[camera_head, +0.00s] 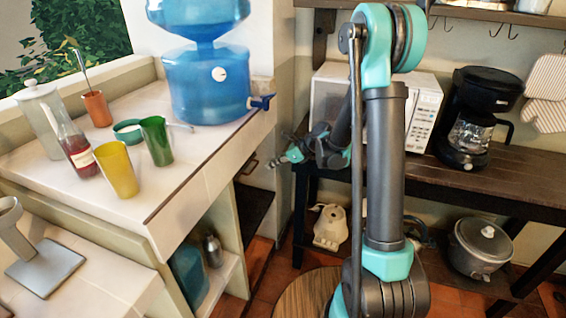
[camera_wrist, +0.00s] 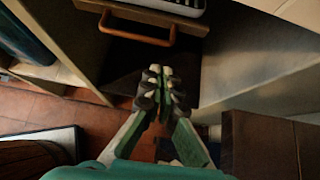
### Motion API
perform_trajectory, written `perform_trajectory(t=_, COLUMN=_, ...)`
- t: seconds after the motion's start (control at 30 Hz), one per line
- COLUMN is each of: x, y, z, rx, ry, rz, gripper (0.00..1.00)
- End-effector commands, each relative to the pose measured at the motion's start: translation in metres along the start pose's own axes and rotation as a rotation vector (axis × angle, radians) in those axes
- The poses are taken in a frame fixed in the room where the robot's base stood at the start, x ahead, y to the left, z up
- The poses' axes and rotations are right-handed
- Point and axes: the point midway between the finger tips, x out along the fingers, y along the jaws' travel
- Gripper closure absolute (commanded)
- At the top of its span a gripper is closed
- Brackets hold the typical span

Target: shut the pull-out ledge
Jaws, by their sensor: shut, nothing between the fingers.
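The pull-out ledge shows in the wrist view as a wooden front edge (camera_wrist: 150,14) with an orange-brown bar handle (camera_wrist: 137,38) at the top. In the head view only a small handle (camera_head: 249,167) shows under the counter's right end; the rest of the ledge is hidden there. My gripper (camera_wrist: 163,72) is shut and empty, its fingertips just below the handle in the wrist view and apart from it as far as I can see. In the head view my gripper (camera_head: 278,162) is right of the counter end. How far out the ledge stands is hard to tell.
A tiled counter (camera_head: 120,200) holds a blue water dispenser (camera_head: 210,85), cups and a bottle. A dark wooden table (camera_head: 480,180) with a microwave (camera_head: 415,112) and coffee maker (camera_head: 478,115) stands at right. A narrow floor gap (camera_head: 262,255) lies between them.

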Motion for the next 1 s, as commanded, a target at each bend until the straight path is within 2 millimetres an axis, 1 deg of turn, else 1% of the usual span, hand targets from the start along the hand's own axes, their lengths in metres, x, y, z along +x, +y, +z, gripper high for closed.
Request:
perform_trajectory(t=0.03, x=0.005, y=0.001, z=0.006, rx=-0.001, ry=0.0, rz=0.002, gripper=1.0)
perform_trajectory(t=0.1, x=0.009, y=0.001, z=0.011, rx=-0.001, ry=0.001, rz=0.002, gripper=1.0)
perform_trajectory(t=0.2, x=0.013, y=0.0, z=0.016, rx=-0.001, ry=0.001, rz=0.0, gripper=1.0)
perform_trajectory(t=0.67, x=0.017, y=0.0, z=0.02, rx=0.0, ry=0.001, rz=0.0, gripper=1.0)
perform_trajectory(t=0.77, x=0.024, y=0.0, z=0.026, rx=-0.001, ry=0.002, rz=0.002, gripper=1.0)
perform_trajectory(t=0.9, x=0.041, y=0.0, z=0.04, rx=-0.001, ry=0.001, rz=0.002, gripper=1.0)
perform_trajectory(t=1.0, x=0.047, y=0.0, z=0.045, rx=-0.001, ry=0.001, rz=0.002, gripper=1.0)
